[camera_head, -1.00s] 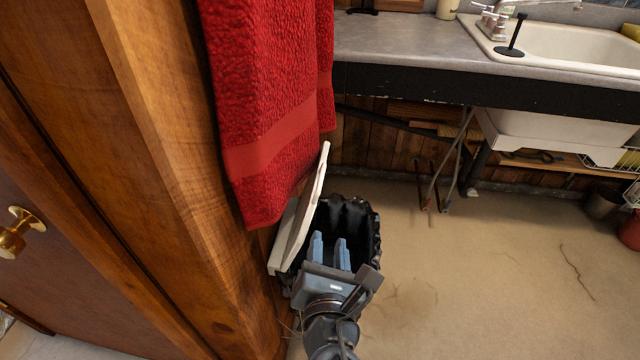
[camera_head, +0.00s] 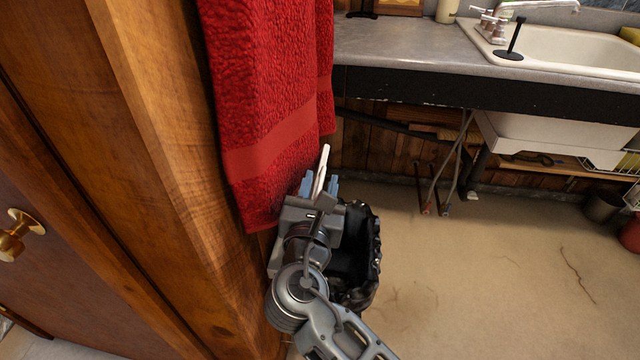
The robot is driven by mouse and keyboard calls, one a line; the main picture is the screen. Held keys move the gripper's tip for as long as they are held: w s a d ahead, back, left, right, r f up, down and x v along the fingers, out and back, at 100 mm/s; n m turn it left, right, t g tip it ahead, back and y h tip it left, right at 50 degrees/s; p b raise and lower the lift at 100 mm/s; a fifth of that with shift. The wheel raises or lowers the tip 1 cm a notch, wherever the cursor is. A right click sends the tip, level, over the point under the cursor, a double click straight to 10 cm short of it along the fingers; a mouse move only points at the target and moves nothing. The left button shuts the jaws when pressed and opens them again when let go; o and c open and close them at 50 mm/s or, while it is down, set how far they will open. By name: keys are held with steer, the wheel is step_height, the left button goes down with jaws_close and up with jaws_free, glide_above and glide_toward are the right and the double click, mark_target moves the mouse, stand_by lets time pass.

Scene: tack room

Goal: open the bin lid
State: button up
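The bin (camera_head: 372,262) stands on the floor beside the wooden cabinet, with a black liner bunched around its open mouth. Its pale lid (camera_head: 322,165) is raised, nearly upright, at the bin's left side under the red towel. Only the lid's upper end shows clearly; my gripper and arm hide the rest. My gripper (camera_head: 319,186) is at the lid, its two blue fingers parted, one on each side of the lid's edge in the picture. The fingers look as far apart as before. I cannot tell whether they touch the lid.
A red towel (camera_head: 265,110) hangs just above and left of the lid. The wooden cabinet side (camera_head: 190,200) is close on the left. A counter (camera_head: 400,45) with a sink (camera_head: 560,45) stands behind.

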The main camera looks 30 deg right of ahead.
steer(key=shift+w+d, duration=0.1)
steer(key=shift+w, duration=0.05)
steer(key=shift+c, duration=0.3)
jaws_close()
stand_by(0.3)
